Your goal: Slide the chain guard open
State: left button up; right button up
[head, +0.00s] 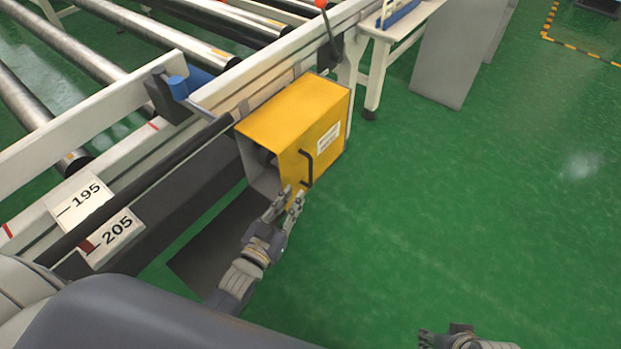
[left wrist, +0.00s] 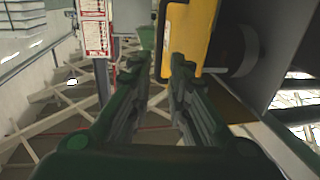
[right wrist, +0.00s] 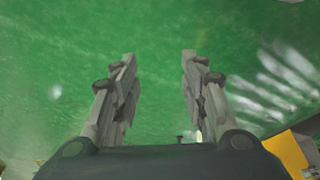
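The yellow chain guard (head: 292,116) is a box on the side of the conveyor frame, with a black bar handle (head: 308,168) and a white label on its outer face. Its near end shows a grey opening. My left gripper (head: 290,194) is just below the handle, its fingers apart. In the left wrist view the fingers (left wrist: 181,62) point at the yellow guard (left wrist: 196,36) and the dark handle (left wrist: 160,42); contact cannot be told. My right gripper (head: 452,334) is at the bottom edge; its wrist view shows open, empty fingers (right wrist: 160,60) over green floor.
The conveyor frame (head: 150,95) with metal rollers fills the left and top. Scale plates reading 195 and 205 (head: 108,238) lie at its near side. A grey cabinet (head: 455,50) stands at the back. Green floor (head: 470,200) is clear on the right.

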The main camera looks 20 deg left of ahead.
aim_at(310, 172)
pick_arm(q)
jog(key=shift+w+d+r+b, duration=0.1)
jog(key=shift+w+d+b, duration=0.25)
jog(key=shift+w, duration=1.45)
jog(key=shift+w+d+f+b, duration=0.1)
jog(key=shift+w+d+b, duration=0.15)
jog(key=shift+w, duration=1.55)
jog(key=shift+w+d+r+b, duration=0.1)
jog(key=shift+w+d+b, duration=0.25)
jog(key=shift+w, duration=1.45)
pick_arm(e)
jog(key=shift+v, duration=1.2)
pick_arm(q)
jog(key=shift+a, duration=0.1)
jog(key=shift+c, duration=0.6)
pick_arm(e)
jog(key=shift+s+d, duration=0.15)
pick_arm(q)
grip_shut()
